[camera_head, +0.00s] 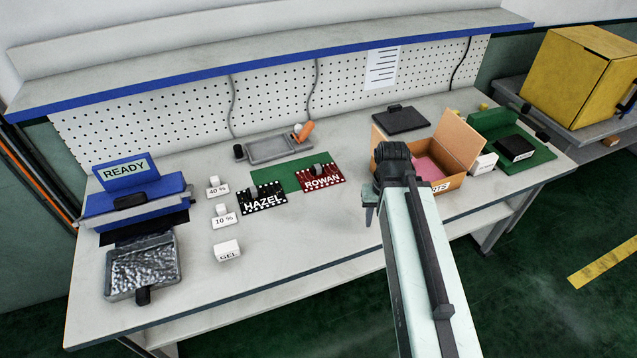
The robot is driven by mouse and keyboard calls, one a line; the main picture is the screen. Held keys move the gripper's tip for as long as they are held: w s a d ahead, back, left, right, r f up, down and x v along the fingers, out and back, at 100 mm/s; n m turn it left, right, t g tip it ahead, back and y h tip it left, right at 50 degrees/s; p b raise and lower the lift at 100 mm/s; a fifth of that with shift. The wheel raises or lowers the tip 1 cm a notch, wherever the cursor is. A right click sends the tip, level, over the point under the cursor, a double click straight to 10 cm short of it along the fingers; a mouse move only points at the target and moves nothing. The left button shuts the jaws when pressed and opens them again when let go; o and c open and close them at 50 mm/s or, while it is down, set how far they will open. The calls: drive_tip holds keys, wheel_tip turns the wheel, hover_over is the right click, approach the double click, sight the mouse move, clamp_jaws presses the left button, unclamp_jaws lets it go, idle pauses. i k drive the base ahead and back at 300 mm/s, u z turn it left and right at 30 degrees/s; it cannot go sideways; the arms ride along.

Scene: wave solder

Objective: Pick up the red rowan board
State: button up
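The red rowan board (322,179) lies on the workbench with its right part beyond the edge of a green mat (287,174). It is marked ROWAN in white and has a small grey part standing at its back edge. The black hazel board (262,199) lies just to its left. My gripper (369,212) is at the end of my arm, to the right of the rowan board and nearer the front edge. It points down and looks apart from the board. My arm hides most of it, so its opening is unclear.
An open cardboard box (450,184) stands right of my gripper. A solder pot (143,266) and a blue READY unit (130,190) stand at the left. Small labelled blocks, including GEL (227,249), stand left of the boards. The front middle of the bench (300,240) is clear.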

sight(320, 177)
drive_tip(key=u, duration=3.7)
drive_tip(key=k, duration=1.05)
drive_tip(key=z, duration=1.35)
drive_tip(key=i, duration=1.5)
drive_tip(key=u, duration=0.05)
